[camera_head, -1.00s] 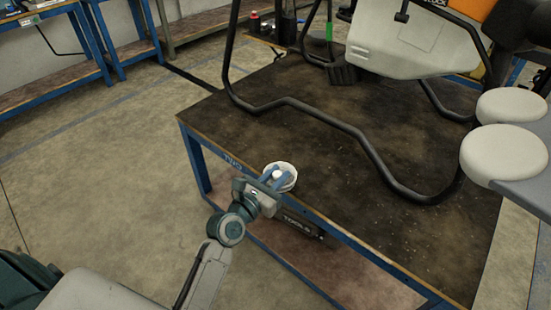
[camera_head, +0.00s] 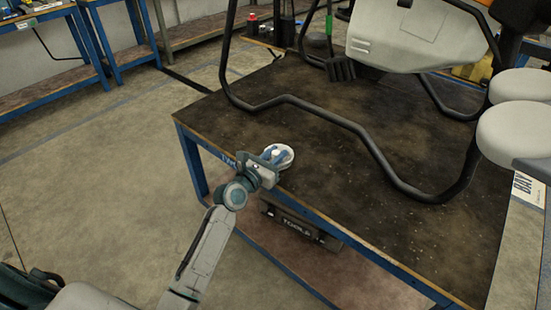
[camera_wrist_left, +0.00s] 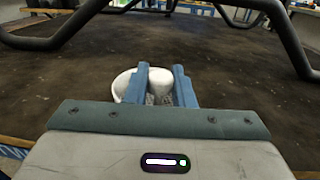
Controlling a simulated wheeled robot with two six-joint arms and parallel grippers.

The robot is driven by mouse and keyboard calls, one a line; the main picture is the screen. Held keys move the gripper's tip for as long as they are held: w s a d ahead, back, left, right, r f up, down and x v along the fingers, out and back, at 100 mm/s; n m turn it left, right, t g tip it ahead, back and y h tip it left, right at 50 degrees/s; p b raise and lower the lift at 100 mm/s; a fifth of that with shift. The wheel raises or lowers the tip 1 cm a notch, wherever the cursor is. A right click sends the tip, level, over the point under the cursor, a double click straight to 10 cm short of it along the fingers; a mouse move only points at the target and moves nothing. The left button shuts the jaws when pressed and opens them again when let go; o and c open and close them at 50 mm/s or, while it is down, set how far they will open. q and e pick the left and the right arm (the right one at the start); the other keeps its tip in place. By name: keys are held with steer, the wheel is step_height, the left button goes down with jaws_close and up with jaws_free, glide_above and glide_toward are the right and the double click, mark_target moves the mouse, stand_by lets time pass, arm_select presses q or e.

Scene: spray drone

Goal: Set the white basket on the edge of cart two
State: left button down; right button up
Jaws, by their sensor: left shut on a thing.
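The white basket (camera_head: 282,154) is at the near edge of the dark-topped cart (camera_head: 240,117), close to its left corner. It looks round and upright. My left gripper (camera_head: 273,154) reaches it from the near side and is shut on it. In the left wrist view the white basket (camera_wrist_left: 122,84) shows between and beside the blue fingers of my left gripper (camera_wrist_left: 160,85). The fingers hide part of it. I cannot tell whether its base touches the cart top. My right gripper is not in view.
A drone with black tube legs (camera_head: 345,122) and a pale tank (camera_head: 415,38) stands on the cart. A black toolbox (camera_head: 300,226) sits below the top. White round pads (camera_head: 515,130) are at the right. The cart top left of the drone legs is mostly clear.

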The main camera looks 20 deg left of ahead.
arm_select(q)
steer(key=shift+f, duration=0.15)
steer(key=c, duration=1.3)
jaws_free()
steer(key=shift+o, duration=0.2)
